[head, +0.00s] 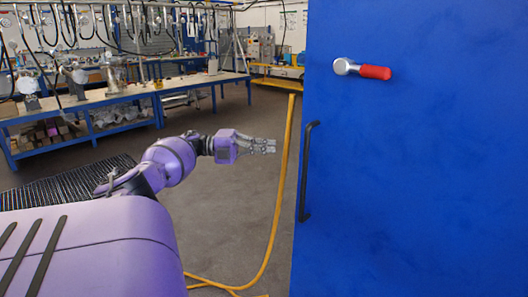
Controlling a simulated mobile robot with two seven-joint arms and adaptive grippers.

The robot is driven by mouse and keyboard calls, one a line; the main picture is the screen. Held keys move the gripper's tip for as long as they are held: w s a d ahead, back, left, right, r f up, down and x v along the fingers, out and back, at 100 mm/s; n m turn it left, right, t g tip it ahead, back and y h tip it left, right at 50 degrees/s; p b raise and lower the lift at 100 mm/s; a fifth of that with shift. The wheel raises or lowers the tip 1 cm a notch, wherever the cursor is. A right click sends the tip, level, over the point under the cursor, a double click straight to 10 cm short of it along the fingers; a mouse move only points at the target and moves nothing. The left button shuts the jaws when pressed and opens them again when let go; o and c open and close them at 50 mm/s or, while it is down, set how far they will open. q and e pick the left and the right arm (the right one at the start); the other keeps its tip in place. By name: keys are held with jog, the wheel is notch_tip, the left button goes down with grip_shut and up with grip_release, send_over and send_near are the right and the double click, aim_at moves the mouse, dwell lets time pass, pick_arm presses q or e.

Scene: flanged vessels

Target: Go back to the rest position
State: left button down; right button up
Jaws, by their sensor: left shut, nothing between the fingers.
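My left gripper (268,146) is at the end of my purple left arm, near the middle of the head view. Its fingers are shut with nothing between them, and they point right toward the blue panel. The gripper is in the air above the floor, left of the black handle, and does not appear to touch anything. My right gripper is not in the view.
A large blue panel (430,190) fills the right side. It has a black vertical handle (308,170) and a red-gripped lever (374,72). A yellow hose (277,205) runs down to the floor. Workbenches (120,97) stand at the back left. The floor between is mostly clear.

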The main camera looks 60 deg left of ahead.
pick_arm(q)
jog(key=shift+a+b, duration=0.95)
jog(key=shift+a, duration=0.25)
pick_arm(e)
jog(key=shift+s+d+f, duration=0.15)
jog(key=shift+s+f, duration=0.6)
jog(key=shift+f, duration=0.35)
pick_arm(q)
jog(key=shift+w, duration=0.1)
